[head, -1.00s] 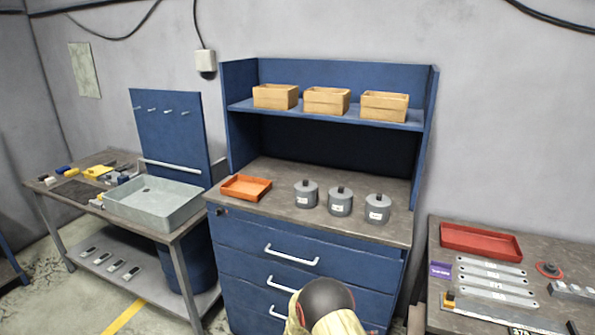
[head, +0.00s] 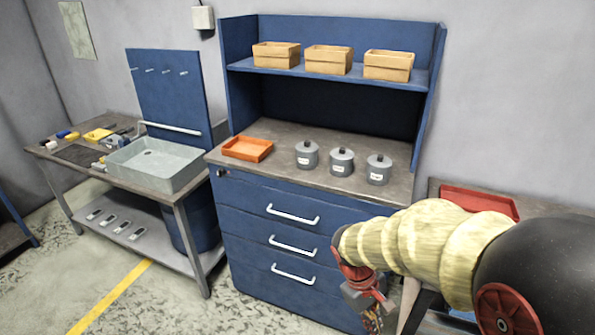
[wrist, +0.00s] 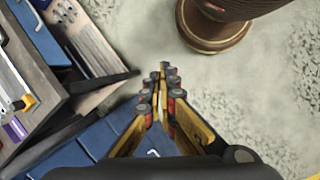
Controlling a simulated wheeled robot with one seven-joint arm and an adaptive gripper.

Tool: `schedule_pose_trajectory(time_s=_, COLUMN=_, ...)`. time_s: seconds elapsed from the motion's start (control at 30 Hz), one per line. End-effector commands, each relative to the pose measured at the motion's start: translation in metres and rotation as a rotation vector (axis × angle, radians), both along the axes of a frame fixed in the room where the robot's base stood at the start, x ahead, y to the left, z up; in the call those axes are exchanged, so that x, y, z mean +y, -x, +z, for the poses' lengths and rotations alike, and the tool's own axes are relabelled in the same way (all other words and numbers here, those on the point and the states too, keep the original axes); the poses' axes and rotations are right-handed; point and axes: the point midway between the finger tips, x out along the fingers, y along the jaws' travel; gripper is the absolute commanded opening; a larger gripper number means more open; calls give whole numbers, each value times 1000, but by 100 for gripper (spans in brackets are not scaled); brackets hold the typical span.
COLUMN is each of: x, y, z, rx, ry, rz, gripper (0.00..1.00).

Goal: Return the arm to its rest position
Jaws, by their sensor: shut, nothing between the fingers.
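My arm reaches into the head view from the lower right, with its pale sleeve in front of the right-hand bench. My gripper (head: 372,318) hangs at the bottom of the head view, pointing down in front of the blue drawer cabinet (head: 262,228). In the wrist view my gripper (wrist: 161,82) has its yellow fingers together at the tips, with nothing between them. Below the fingers are the floor and the blue cabinet's drawer fronts (wrist: 100,150).
The right-hand bench with its red tray (head: 478,200) is partly hidden by my arm. Three grey canisters (head: 341,161) and an orange tray (head: 247,148) stand on the cabinet top. A grey basin (head: 155,168) is on the left bench. Floor is open at front left.

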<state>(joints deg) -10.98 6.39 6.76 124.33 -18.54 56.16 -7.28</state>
Motion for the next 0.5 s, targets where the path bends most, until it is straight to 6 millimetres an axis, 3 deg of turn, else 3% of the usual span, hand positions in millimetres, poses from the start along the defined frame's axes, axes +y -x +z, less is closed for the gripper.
schedule_pose_trajectory(time_s=0.2, x=12, y=34, z=49, rx=-182, ry=-134, rz=-229, gripper=0)
schedule_pose_trajectory(time_s=0.5, x=20, y=77, z=105, rx=-394, ry=-296, rz=-396, gripper=0)
